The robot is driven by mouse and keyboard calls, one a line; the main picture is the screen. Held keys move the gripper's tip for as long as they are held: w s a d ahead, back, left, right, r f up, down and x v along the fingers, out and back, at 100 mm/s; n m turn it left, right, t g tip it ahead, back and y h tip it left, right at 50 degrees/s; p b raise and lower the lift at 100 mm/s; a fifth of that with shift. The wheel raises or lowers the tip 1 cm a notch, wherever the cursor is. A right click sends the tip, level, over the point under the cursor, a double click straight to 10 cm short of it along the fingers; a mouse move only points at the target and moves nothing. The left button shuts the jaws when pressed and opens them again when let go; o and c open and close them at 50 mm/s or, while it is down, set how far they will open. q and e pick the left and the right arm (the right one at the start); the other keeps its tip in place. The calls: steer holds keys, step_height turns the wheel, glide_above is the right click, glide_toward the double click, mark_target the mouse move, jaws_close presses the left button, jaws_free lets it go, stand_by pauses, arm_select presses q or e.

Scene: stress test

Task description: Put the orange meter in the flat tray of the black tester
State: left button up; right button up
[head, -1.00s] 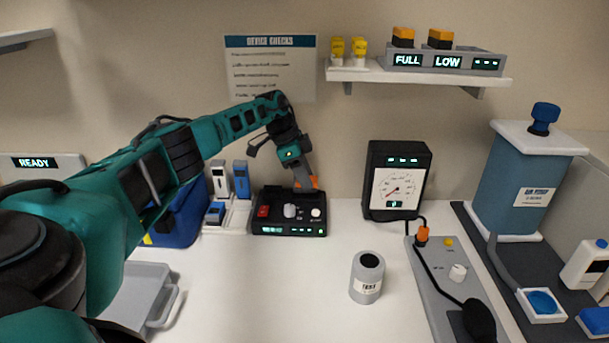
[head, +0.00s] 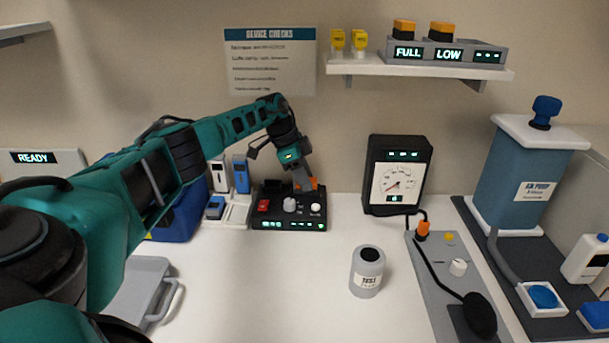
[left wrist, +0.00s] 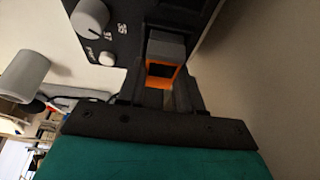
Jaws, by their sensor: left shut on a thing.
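The black tester (head: 262,222) stands against the back wall, with a red switch, a grey knob, a small white knob and green displays. It also fills the top of the left wrist view (left wrist: 122,20). My left gripper (head: 305,187) is at the tester's back right part, pointing down. It is shut on the orange meter (left wrist: 161,75), which has a grey part and shows between the dark fingers in the left wrist view. In the head view only a bit of orange shows. The flat tray is mostly hidden, and I cannot tell whether the meter touches it. My right gripper is out of view.
A grey TEST canister (head: 367,272) stands right of the tester. A black gauge box (head: 423,165) is behind it. A white rack with blue devices (head: 236,212) sits close left of the tester. The white table in front is clear.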

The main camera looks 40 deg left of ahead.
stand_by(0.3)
arm_select(q)
steer(key=o, duration=1.1)
steer(key=v, duration=1.3)
steer(key=shift+f, duration=0.1)
